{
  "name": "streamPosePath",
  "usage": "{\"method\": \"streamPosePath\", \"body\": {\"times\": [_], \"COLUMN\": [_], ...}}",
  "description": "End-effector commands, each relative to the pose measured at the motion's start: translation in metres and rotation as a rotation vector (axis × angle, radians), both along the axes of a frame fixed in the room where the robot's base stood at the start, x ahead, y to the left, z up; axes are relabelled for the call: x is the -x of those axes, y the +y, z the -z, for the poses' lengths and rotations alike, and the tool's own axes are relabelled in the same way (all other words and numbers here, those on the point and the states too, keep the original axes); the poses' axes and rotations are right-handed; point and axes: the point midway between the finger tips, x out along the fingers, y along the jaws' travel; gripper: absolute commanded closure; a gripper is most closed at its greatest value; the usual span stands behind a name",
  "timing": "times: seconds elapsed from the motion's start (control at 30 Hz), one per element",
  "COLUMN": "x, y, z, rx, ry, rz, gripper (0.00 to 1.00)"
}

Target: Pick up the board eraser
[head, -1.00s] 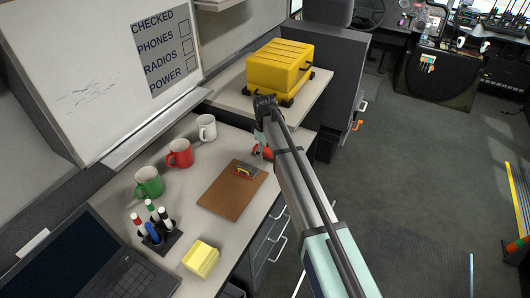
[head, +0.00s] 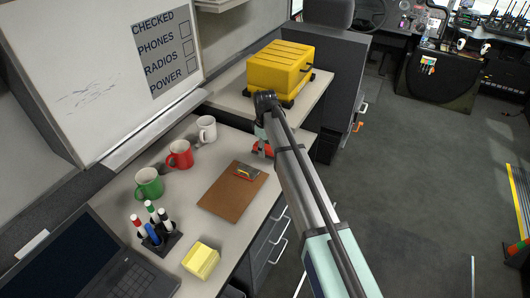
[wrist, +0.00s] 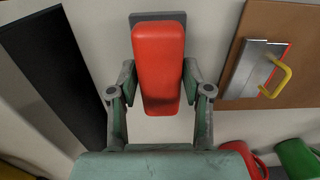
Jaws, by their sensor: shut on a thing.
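The board eraser (wrist: 159,60) is a red block with a grey underside. It stands upright in the middle of the wrist view, between the two fingers of my gripper (wrist: 159,85). The fingers are shut on its sides. In the head view the eraser (head: 262,149) shows as a small red patch at the desk's right edge, to the right of the clipboard, partly hidden by my arm. I cannot tell whether it touches the desk.
A brown clipboard (head: 231,195) with a metal clip lies beside the eraser. White (head: 206,128), red (head: 180,154) and green (head: 149,183) mugs stand along the whiteboard (head: 95,75). A yellow case (head: 279,67) sits on the counter behind. Open floor lies right.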

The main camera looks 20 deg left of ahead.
Motion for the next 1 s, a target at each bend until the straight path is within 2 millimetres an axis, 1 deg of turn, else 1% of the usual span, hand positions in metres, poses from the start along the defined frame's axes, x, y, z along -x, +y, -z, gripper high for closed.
{"method": "streamPosePath", "body": {"times": [0.17, 0.4, 0.5, 0.6, 0.7, 0.8, 1.0], "x": [-0.001, -0.002, -0.001, -0.002, -0.001, -0.001, 0.0], "y": [0.001, 0.001, 0.001, 0.001, 0.001, 0.001, 0.0], "z": [-0.036, -0.101, -0.125, -0.144, -0.159, -0.17, -0.177], "rx": [-0.002, -0.003, -0.002, -0.002, -0.001, -0.001, 0.0], "ry": [-0.003, -0.003, -0.003, -0.002, -0.001, -0.001, 0.0], "rz": [0.0, 0.0, 0.0, 0.0, 0.0, 0.0, 0.0], "gripper": [0.85, 0.85, 0.85, 0.85, 0.85, 0.85, 0.85]}}
